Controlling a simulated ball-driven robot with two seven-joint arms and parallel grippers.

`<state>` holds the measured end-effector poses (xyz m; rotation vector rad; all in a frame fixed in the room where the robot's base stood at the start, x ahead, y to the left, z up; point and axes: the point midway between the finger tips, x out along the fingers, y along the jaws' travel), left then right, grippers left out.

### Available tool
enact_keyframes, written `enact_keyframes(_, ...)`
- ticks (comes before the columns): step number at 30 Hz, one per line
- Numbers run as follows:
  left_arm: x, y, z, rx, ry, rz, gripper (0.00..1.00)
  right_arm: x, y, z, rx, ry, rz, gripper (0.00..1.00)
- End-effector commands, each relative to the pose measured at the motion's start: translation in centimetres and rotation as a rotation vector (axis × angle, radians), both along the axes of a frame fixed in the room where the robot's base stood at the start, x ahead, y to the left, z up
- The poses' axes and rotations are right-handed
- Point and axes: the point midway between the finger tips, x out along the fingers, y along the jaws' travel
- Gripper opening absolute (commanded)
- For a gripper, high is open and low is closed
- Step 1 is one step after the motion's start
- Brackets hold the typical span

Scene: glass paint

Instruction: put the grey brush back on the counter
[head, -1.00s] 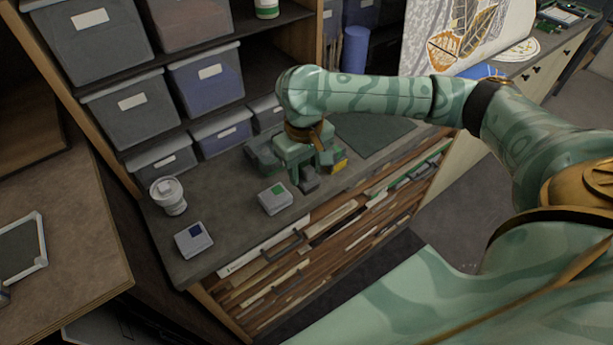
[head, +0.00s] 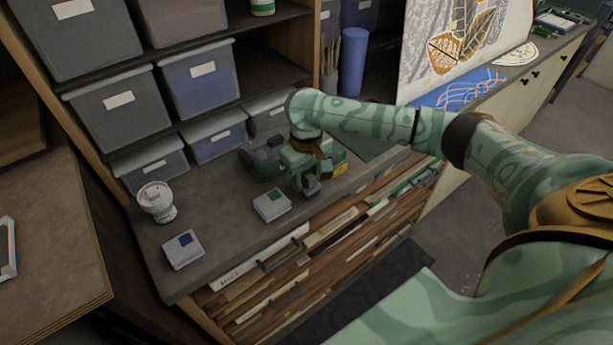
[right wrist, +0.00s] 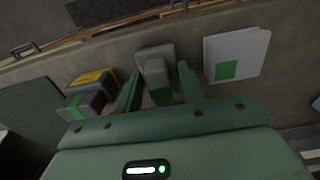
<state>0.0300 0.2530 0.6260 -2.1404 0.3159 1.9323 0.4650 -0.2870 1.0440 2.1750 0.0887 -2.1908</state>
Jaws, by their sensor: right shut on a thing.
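My right gripper (head: 309,180) reaches down over the front part of the grey-brown counter (head: 225,225). It is shut on a blocky grey thing, which I take for the grey brush (head: 311,187). In the right wrist view, the brush (right wrist: 154,62) sits between the two green fingers of the gripper (right wrist: 158,88), with a bit of green near its lower end. The brush is low, near the counter's front edge. I cannot tell whether it touches the top. My left gripper does not show.
A pale box with a green square (head: 271,205) is close to the left of the brush. A yellow-and-grey block (head: 340,166) is close on the right. A similar box with a blue square (head: 183,250) and a white tub (head: 157,201) stand farther left. Storage bins (head: 218,142) line the back.

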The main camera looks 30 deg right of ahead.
Motion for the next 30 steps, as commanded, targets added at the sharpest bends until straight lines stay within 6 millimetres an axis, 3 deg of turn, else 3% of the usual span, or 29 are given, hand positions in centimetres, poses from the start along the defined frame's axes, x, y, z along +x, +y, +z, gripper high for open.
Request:
enact_keyframes(1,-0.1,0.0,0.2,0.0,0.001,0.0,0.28,0.0,0.0,0.0,0.0,0.001,0.0,0.21)
enact_keyframes(2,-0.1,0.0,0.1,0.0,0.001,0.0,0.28,0.0,0.0,-0.1,0.0,0.001,0.001,0.48)
enact_keyframes(3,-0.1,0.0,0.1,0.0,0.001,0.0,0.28,0.0,0.0,-0.1,0.0,0.001,0.001,0.59)
enact_keyframes(4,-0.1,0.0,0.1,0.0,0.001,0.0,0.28,0.0,0.0,-0.1,0.0,0.001,0.001,0.61)
enact_keyframes(14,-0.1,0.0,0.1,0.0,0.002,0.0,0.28,0.0,0.0,0.4,0.0,-0.001,-0.001,0.61)
enact_keyframes(17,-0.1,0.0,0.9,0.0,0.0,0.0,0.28,0.0,0.0,2.1,-0.001,-0.002,0.001,0.61)
enact_keyframes(24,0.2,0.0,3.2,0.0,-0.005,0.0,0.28,0.1,-0.1,7.9,-0.001,-0.004,0.001,0.61)
enact_keyframes(30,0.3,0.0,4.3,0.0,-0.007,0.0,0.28,0.1,0.0,11.2,0.0,-0.002,0.001,0.61)
